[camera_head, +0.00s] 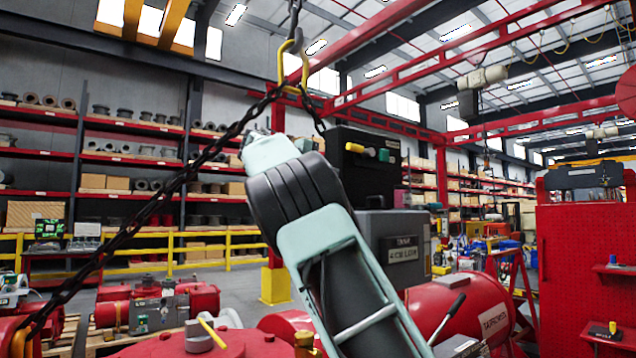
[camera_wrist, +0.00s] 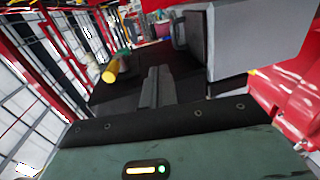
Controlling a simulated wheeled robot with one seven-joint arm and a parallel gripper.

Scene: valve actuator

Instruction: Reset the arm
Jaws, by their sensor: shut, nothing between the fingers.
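My gripper (camera_wrist: 155,72) shows in the wrist view with its two dark fingers together and nothing between them. It points toward a dark box (camera_wrist: 190,75) with a yellow knob (camera_wrist: 110,71) on its left. In the head view my pale green arm (camera_head: 335,245) rises through the middle, bent at a dark ribbed joint. My gripper cannot be made out there. The same dark box (camera_head: 352,190) stands behind the arm, with its yellow knob (camera_head: 384,155) showing. I cannot tell whether the fingers touch the box.
A red cylinder (camera_head: 480,308) and a grey box (camera_head: 402,250) stand right of my arm. A dark chain (camera_head: 150,208) slants down from a yellow hook (camera_head: 291,68) close to the arm. A red panel (camera_head: 585,265) stands at the right.

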